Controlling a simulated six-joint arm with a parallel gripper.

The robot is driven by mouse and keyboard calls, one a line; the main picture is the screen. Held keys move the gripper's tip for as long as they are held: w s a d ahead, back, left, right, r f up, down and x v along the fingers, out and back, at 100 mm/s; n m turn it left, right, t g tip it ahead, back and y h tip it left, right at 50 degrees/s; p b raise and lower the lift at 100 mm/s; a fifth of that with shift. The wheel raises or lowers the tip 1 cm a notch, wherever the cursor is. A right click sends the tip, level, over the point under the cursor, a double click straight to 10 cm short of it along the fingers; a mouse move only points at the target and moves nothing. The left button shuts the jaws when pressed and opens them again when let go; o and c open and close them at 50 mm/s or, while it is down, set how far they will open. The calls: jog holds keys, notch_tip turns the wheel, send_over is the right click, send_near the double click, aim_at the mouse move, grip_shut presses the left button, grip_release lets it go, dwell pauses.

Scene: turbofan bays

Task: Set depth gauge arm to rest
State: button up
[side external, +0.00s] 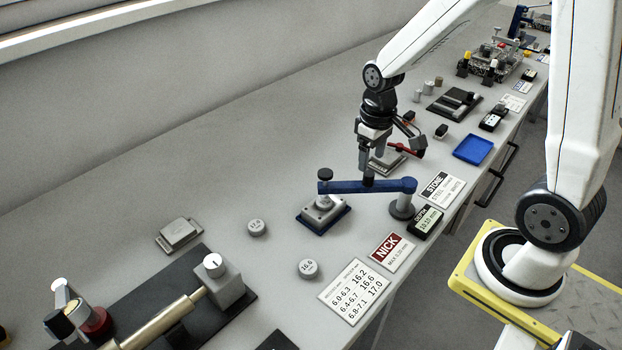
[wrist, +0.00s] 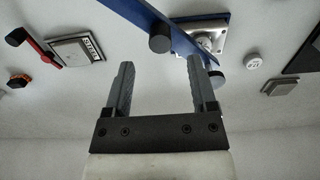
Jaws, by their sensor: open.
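The depth gauge arm (side external: 345,187) is a blue bar pivoting on a grey post (side external: 402,207) at its right end. Its left end, with a dark knob (side external: 325,174), hangs over a metal block on a blue base (side external: 323,217). A short dark peg stands up from the bar. My gripper (side external: 370,165) is over the middle of the bar, pointing down. In the wrist view my gripper (wrist: 162,72) is open and empty, and the peg (wrist: 160,40) shows between and beyond the fingertips. The bar (wrist: 140,15) crosses the top there. Whether the fingers touch the peg is unclear.
A display box (side external: 425,222), a NICK card (side external: 389,251) and a STONE card (side external: 440,188) lie near the bench edge. A red-handled tool (side external: 404,149) and grey plate stand close behind my gripper. Round weights (side external: 308,269) sit in front. The bench's left rear is clear.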

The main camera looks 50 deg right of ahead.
aim_at(369, 173)
jog(key=shift+f, duration=2.7)
grip_shut()
